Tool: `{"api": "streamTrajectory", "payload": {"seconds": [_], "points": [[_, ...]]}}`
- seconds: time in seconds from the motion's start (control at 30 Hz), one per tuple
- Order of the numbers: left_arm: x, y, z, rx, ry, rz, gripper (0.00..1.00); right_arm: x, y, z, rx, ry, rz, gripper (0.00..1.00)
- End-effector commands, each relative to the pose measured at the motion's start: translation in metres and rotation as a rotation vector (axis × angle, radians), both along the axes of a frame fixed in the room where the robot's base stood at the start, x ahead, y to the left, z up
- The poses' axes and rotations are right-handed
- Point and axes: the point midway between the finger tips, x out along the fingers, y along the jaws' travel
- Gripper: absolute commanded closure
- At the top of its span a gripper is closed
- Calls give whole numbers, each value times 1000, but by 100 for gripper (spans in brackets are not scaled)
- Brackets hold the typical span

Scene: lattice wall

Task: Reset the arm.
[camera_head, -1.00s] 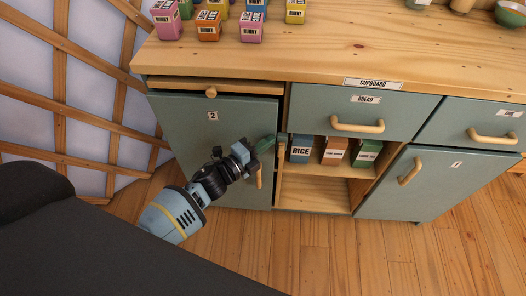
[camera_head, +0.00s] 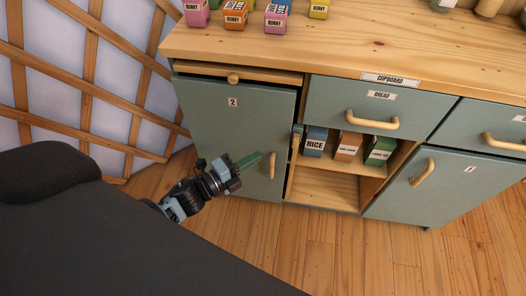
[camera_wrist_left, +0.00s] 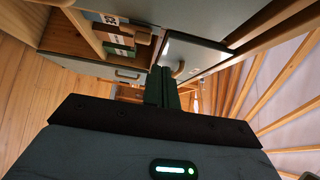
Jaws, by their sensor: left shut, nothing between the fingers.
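My left gripper (camera_head: 254,160) is shut and empty, with its green fingers together. In the head view it is in front of cupboard door 2 (camera_head: 225,120), left of that door's wooden handle (camera_head: 272,165). In the left wrist view the shut fingers (camera_wrist_left: 162,88) point toward the cupboard, with a door and its handle (camera_wrist_left: 178,69) just beyond them. I cannot tell the exact gap to the door. My right gripper is not in view.
The cupboard's open shelf (camera_head: 330,185) holds a rice box (camera_head: 314,143), an orange-brown box (camera_head: 347,147) and a green box (camera_head: 379,151). Several small labelled boxes stand on the wooden top (camera_head: 350,45). A lattice wall (camera_head: 85,80) is at left. Wooden floor (camera_head: 300,245) in front is clear.

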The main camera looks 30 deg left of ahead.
Motion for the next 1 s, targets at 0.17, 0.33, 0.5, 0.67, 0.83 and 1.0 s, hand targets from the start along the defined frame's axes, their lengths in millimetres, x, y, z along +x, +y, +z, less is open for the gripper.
{"api": "streamTrajectory", "payload": {"seconds": [0.17,0.33,0.5,0.67,0.83,1.0], "points": [[-5,3,0,1,0,0,100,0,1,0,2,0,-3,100],[-5,3,0,0,-1,0,100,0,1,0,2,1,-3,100],[-6,3,-1,-3,4,2,100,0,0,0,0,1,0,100],[-30,1,-19,-100,105,51,100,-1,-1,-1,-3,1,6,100],[-96,-1,-62,-357,377,205,100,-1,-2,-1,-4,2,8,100],[-180,-4,-101,-639,683,410,100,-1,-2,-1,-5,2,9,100]]}}
